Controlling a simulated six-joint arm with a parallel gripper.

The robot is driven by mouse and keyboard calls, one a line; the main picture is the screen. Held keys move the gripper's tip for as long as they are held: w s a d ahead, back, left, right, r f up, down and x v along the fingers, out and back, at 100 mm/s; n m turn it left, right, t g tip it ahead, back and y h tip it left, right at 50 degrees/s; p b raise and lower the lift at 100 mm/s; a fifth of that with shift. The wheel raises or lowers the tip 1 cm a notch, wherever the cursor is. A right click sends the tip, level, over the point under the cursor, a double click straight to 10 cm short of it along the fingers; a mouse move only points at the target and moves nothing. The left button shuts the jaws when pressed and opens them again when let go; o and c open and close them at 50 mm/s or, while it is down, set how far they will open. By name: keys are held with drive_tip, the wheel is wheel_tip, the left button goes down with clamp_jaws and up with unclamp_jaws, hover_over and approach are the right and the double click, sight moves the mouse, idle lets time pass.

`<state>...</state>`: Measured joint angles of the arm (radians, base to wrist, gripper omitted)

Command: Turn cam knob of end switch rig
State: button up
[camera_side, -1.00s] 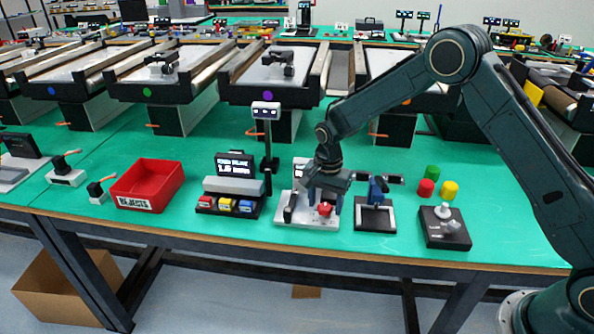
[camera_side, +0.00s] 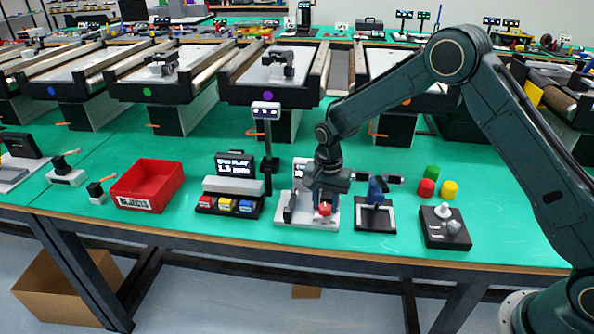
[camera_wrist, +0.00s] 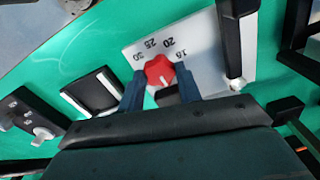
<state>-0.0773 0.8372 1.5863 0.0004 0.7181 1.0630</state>
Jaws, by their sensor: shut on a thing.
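The end switch rig is a white plate (camera_side: 293,221) near the front edge of the green bench, with a small upright sign behind it. A red cam knob (camera_side: 325,209) sits on its right part. In the wrist view the red knob (camera_wrist: 159,71) is lobed, with a white pointer mark and printed numbers around it such as 20, 25 and 30. My gripper (camera_wrist: 160,85) points down over the rig, its two dark blue fingers on either side of the knob, shut on it. The gripper (camera_side: 325,200) hides part of the plate in the side view.
A stand with a blue part (camera_side: 376,190) is close on the right, then red, green and yellow cylinders (camera_side: 427,187) and a dark box with grey knobs (camera_side: 444,227). A display unit with coloured buttons (camera_side: 227,205) and a red bin (camera_side: 147,185) are left.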

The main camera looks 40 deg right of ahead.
drive_tip(key=n, duration=0.8)
drive_tip(key=shift+n, duration=0.3)
drive_tip(key=n, duration=0.4)
drive_tip(key=shift+n, duration=2)
drive_tip(key=o, duration=1)
drive_tip(key=shift+m, duration=0.3)
